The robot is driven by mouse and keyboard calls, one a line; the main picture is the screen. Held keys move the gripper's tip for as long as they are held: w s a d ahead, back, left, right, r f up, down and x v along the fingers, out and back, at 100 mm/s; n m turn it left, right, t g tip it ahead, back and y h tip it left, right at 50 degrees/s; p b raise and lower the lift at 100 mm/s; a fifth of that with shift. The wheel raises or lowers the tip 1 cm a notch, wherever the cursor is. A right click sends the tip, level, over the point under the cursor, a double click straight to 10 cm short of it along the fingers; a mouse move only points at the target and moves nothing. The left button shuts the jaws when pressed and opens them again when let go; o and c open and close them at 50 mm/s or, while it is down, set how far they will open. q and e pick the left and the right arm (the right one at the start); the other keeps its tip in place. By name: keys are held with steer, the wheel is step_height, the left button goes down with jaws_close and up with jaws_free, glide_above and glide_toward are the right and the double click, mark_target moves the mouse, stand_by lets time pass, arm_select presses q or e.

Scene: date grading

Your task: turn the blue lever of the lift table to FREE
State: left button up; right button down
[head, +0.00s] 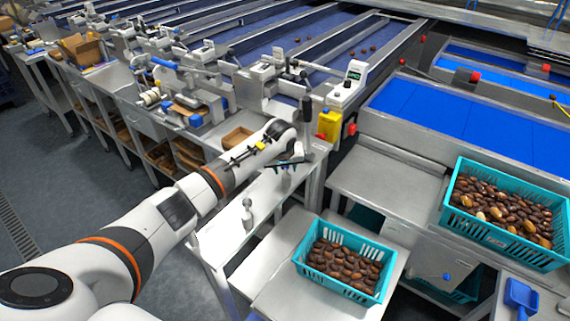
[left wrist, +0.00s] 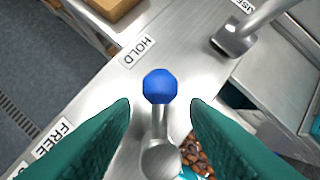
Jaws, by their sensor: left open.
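The blue lever knob (left wrist: 159,86) shows in the middle of the left wrist view, on a metal arm running down to a round pivot (left wrist: 160,158). The lever points toward the picture's top, with the HOLD label (left wrist: 138,52) just beyond the knob to the upper left. The FREE label (left wrist: 52,138) is at the lower left, partly covered by a finger. My left gripper (left wrist: 160,125) is open, its green fingers on either side of the lever and apart from it. In the head view my left gripper (head: 288,164) is over the metal table (head: 215,238); it hides the knob there.
A second metal handle (left wrist: 240,42) stands at the upper right of the left wrist view. A teal crate of dates (head: 312,272) is in front of the table, another (head: 452,222) to the right. A yellow box (head: 328,124) and cardboard box (head: 237,137) are behind the gripper.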

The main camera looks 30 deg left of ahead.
arm_select(q)
steer(key=shift+f, duration=0.2)
jaws_close()
steer(key=shift+r, duration=0.1)
